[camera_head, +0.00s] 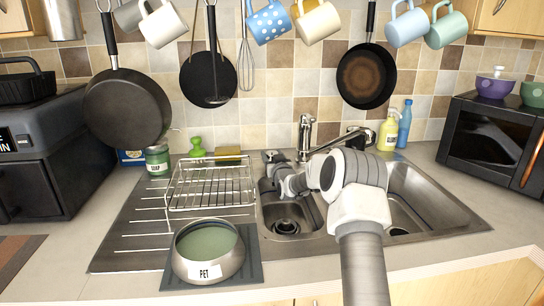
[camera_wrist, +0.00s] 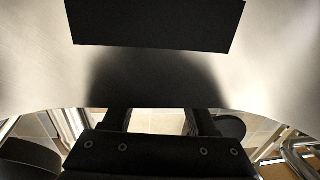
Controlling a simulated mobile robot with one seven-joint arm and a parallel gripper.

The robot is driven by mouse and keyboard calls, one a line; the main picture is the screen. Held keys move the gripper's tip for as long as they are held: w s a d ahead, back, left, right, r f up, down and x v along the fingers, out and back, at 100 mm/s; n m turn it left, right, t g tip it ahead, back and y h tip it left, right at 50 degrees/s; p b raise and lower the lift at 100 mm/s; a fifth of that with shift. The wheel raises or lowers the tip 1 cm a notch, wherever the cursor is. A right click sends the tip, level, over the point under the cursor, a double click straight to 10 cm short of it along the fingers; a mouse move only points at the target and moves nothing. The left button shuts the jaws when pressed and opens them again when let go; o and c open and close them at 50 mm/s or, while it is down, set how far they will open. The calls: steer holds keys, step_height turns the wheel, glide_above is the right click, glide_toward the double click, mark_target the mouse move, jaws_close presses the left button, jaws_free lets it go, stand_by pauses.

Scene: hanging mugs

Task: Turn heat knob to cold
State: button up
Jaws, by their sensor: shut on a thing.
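A chrome tap (camera_head: 305,138) stands behind the sink; its dark and chrome arm (camera_head: 352,139) reaches to the right. I cannot make out a separate heat knob; it may be hidden. My gripper (camera_head: 272,157) is at the back of the sink's left side, just left of the tap's base, and small and partly hidden by my own arm. In the wrist view its two dark fingers (camera_wrist: 161,121) stand apart and reach up to a large metal surface (camera_wrist: 40,65) with a black rectangle (camera_wrist: 155,22) on it. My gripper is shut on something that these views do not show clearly.
A wire rack (camera_head: 212,185) stands left of the sink, with a steel PET bowl (camera_head: 208,270) in front. A green bottle (camera_head: 197,147) and a sponge (camera_head: 228,150) are behind the rack. Yellow (camera_head: 388,134) and blue bottles (camera_head: 404,125) stand right of the tap. Pans and mugs hang above.

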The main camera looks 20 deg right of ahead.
steer(key=shift+y, duration=0.3)
steer(key=shift+n+y+b, duration=0.3)
steer(key=shift+n+b, duration=0.1)
steer(key=shift+r+n+y, duration=0.2)
steer(key=shift+n+y, duration=0.4)
steer(key=shift+y, duration=0.3)
steer(key=n+y+p, duration=0.1)
steer(key=y+p, duration=0.1)
steer(key=p, duration=0.1)
steer(key=shift+r+n+y, duration=0.3)
steer(key=shift+n+y, duration=0.1)
steer(key=shift+f+n+g+y+p, duration=0.1)
steer(key=shift+n+g+y+p, duration=0.2)
steer(key=shift+y+p, duration=0.2)
steer(key=shift+f, duration=0.1)
steer(key=o, duration=1.4)
steer(key=shift+f, duration=0.15)
